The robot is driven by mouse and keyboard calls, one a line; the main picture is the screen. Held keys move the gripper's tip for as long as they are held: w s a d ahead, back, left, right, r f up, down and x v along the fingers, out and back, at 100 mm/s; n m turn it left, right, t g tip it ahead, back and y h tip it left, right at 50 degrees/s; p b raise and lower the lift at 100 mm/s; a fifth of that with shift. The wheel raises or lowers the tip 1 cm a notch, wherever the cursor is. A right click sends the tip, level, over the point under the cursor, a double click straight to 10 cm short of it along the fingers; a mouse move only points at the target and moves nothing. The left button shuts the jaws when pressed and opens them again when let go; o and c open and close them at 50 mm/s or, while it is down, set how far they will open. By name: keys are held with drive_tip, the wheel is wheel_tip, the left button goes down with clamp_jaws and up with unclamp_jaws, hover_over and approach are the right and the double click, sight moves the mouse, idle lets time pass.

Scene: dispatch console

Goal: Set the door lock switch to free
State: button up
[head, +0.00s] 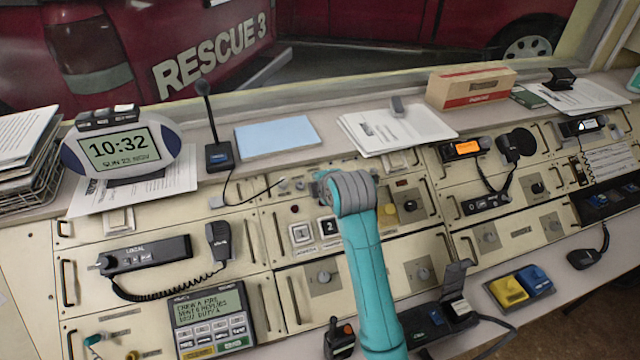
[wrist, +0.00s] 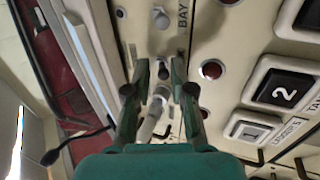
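My gripper (wrist: 160,72) is open in the wrist view, with its two dark green fingers apart. Small metal switches on the cream console panel show between and beyond the fingers. One metal switch (wrist: 163,72) shows between the fingertips, and a pale cylindrical lever (wrist: 149,122) shows lower between the fingers. I cannot tell whether either is touched. No readable label marks the door lock switch; only "BAY" is legible nearby. In the head view my gripper (head: 318,187) is over the upper middle panel, mostly hidden by my grey wrist. Small switches (head: 299,184) show just left of it.
Numbered buttons 1 (head: 301,233) and 2 (head: 329,227) are just below my gripper in the head view. A gooseneck microphone (head: 219,155) and clock (head: 122,150) stand left. Papers (head: 396,128) lie behind. A hinged-cover unit (head: 457,300) is right of my arm.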

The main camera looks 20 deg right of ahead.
drive_tip(key=shift+w+r, duration=0.25)
drive_tip(key=shift+w, duration=0.1)
idle(0.3)
drive_tip(key=shift+w+r, duration=0.25)
drive_tip(key=shift+w, duration=0.05)
idle(0.3)
drive_tip(key=s+r, duration=0.2)
drive_tip(key=r, duration=0.1)
drive_tip(key=s+r, duration=0.1)
drive_tip(key=r, duration=0.1)
drive_tip(key=shift+s, duration=0.15)
idle(0.4)
drive_tip(key=shift+s+f, duration=0.1)
drive_tip(key=shift+s, duration=0.05)
